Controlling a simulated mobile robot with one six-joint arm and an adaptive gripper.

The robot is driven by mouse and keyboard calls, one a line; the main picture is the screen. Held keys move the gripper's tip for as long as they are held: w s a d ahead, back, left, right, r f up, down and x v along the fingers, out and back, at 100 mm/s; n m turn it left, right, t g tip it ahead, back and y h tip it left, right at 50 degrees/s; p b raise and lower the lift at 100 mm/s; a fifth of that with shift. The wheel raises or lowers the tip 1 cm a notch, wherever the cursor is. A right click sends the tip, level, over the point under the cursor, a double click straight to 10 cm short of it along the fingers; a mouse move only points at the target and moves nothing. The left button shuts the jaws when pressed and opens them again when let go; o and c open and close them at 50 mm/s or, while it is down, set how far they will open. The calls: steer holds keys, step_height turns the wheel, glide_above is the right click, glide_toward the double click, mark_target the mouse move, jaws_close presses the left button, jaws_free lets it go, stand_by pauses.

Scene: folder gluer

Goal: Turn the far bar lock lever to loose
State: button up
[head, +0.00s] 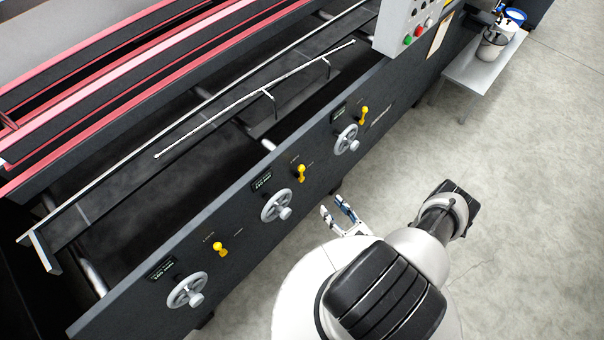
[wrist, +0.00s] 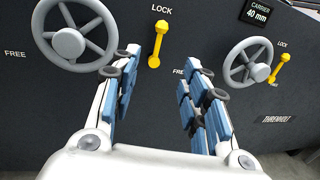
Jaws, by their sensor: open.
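Three yellow lock levers sit on the dark machine side: a near-left one (head: 218,248), a middle one (head: 300,172) and a far-right one (head: 364,115). No readable label shows which is the far bar's. In the wrist view the middle lever (wrist: 157,47) points up toward the word LOCK, with FREE to its lower right. The far-right lever (wrist: 279,68) there also leans up toward LOCK. My gripper (head: 335,206) is open and empty, in front of the panel. In the wrist view its fingers (wrist: 163,70) stand on either side below the middle lever, with no visible contact.
Grey handwheels stand beside the levers: near-left (head: 187,291), middle (head: 277,206) and far-right (head: 347,139). The far-right one has a CARRIER 40 mm display (wrist: 258,11). A control box (head: 412,30) and a side table (head: 482,66) are farther right. The floor at right is clear.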

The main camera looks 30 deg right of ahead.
steer(key=b, duration=0.2)
glide_toward(304, 180)
steer(key=w+r, duration=0.1)
steer(key=w, duration=0.2)
steer(key=w+a+r, duration=0.1)
steer(key=w+r, duration=0.1)
steer(key=w, duration=0.1)
steer(key=w+r, duration=0.1)
steer(key=w, duration=0.3)
steer(key=shift+a+r, duration=0.25)
steer(key=shift+r, duration=0.05)
steer(key=shift+s, duration=0.1)
jaws_close()
